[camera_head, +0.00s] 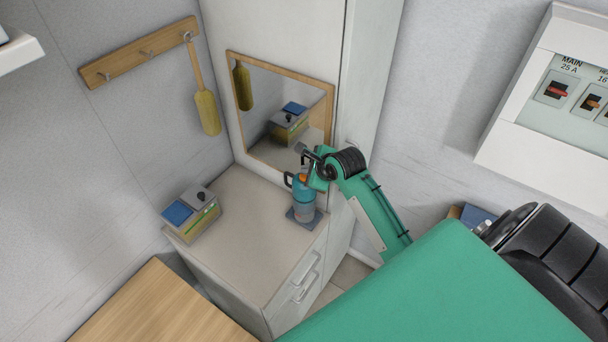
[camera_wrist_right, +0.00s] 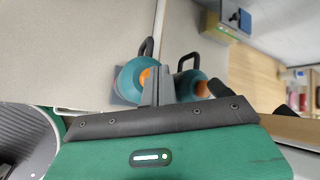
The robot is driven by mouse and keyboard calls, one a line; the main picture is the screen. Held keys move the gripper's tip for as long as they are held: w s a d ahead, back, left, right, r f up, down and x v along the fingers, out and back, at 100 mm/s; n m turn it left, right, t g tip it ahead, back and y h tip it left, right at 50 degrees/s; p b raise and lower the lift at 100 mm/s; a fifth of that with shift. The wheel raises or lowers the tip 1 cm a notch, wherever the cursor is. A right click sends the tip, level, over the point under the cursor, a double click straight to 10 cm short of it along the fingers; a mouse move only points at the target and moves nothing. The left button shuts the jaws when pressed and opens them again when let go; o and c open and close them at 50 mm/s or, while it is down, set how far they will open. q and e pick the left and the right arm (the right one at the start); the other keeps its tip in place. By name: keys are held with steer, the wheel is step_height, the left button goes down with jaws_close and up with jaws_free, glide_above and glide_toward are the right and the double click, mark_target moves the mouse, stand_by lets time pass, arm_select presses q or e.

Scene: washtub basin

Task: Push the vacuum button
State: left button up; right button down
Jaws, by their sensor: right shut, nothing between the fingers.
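The vacuum is a small teal canister (camera_head: 304,201) with a dark side handle and an orange button on top. It stands on a grey square pad on the white cabinet, in front of the mirror. In the right wrist view its teal lid (camera_wrist_right: 129,80) and orange button (camera_wrist_right: 144,76) show behind my fingers. My right gripper (camera_head: 306,172) is shut and empty, right at the canister's top. Its fingertips (camera_wrist_right: 153,72) overlap the button's edge in the wrist view; I cannot tell whether they touch it. My left gripper is not in view.
The white cabinet top (camera_head: 250,235) is clear in the middle. A box with a blue panel (camera_head: 192,214) stands at its left. The wood-framed mirror (camera_head: 262,88) behind reflects the box. A mirrored canister (camera_wrist_right: 188,84) shows in the wrist view. A wooden surface (camera_head: 160,310) lies at front left.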

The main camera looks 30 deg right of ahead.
steer(key=shift+r, duration=3.05)
